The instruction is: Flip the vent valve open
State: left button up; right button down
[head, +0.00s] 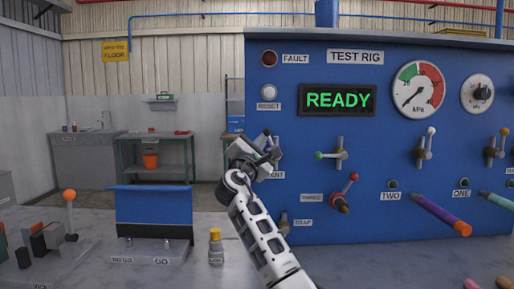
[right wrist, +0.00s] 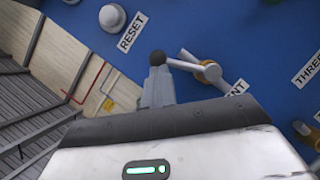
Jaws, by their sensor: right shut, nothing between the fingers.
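The vent valve (right wrist: 208,72) is on the blue panel by the part-hidden VENT label (right wrist: 235,91). In the right wrist view it has a brass-coloured hub, and a grey lever runs left from it to a black ball knob (right wrist: 157,57). My right gripper (right wrist: 158,76) is shut and empty, its tip right at the knob. I cannot tell whether they touch. In the head view my right gripper (head: 262,150) covers much of the valve at the panel's left edge. My left gripper is not in view.
The READY display (head: 338,100), the RESET button (head: 269,91) and a pressure gauge (head: 418,88) are on the panel. A green-knobbed valve (head: 333,154) and a red-knobbed THREE fitting (head: 343,195) are to the right. A blue-backed stand (head: 153,207) and a yellow-capped piece (head: 215,245) stand on the bench.

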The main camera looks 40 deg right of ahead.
jog(key=m, duration=0.1)
jog(key=d+m+g, duration=0.1)
jog(key=m, duration=0.1)
jog(key=r+m+g+p, duration=0.1)
jog(key=shift+s+d+m, duration=0.25)
jog(key=shift+d+m, duration=0.05)
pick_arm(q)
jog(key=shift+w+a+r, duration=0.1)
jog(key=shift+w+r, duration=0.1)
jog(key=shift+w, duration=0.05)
pick_arm(e)
jog(key=shift+s+m+g, duration=0.1)
jog(key=shift+m+g, duration=0.2)
jog(key=shift+r, duration=0.1)
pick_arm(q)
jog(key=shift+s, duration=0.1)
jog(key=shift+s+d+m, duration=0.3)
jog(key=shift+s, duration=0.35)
pick_arm(e)
jog(key=v, duration=1)
jog(key=shift+s, duration=0.1)
